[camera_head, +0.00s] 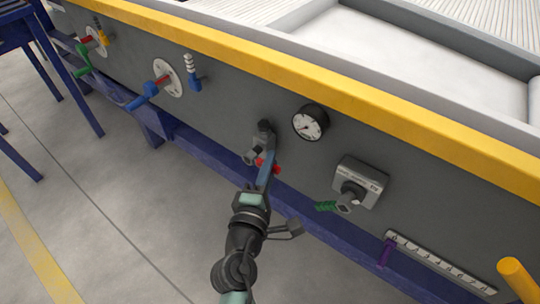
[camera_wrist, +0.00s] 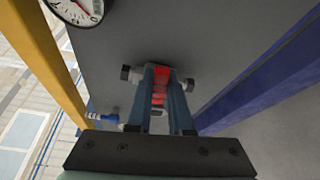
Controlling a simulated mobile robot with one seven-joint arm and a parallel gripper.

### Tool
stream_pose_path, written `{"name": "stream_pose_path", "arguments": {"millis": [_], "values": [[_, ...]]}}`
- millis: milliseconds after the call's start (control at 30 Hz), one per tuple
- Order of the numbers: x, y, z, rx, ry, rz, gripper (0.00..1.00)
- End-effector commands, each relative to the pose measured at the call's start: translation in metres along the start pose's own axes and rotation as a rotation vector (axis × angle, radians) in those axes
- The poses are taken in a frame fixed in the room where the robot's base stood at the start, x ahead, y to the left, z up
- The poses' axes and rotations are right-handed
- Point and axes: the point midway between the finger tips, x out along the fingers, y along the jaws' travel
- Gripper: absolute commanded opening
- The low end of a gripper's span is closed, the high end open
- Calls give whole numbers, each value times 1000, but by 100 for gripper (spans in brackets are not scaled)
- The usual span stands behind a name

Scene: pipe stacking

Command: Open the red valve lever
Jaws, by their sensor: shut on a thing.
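The red valve lever (camera_head: 276,168) is on the grey panel wall, partly hidden behind my gripper in the head view. In the wrist view the red lever (camera_wrist: 160,88) lies between my two blue-grey fingers. My gripper (camera_head: 266,165) is shut on the lever, and the fingers (camera_wrist: 162,75) reach along it toward the wall. The grey valve body (camera_head: 253,152) sits beside the fingertips, with a dark fitting (camera_head: 265,128) above. In the wrist view, dark fittings show on both sides of the fingers (camera_wrist: 188,84).
A gauge (camera_head: 310,122) is right of the valve. A grey switch box (camera_head: 360,182) with a green-tagged key (camera_head: 328,207) is farther right. A yellow rail (camera_head: 330,75) runs above; blue beams run below.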

Motion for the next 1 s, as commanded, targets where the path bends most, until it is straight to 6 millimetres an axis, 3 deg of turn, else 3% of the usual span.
{"name": "stream_pose_path", "arguments": {"millis": [33, 100, 1000], "values": [[-1, 12, 1, -38, 2, -19, 0], [-1, 16, 0, -89, 3, -40, 0], [8, 50, -20, -853, 3, -351, 0]]}}
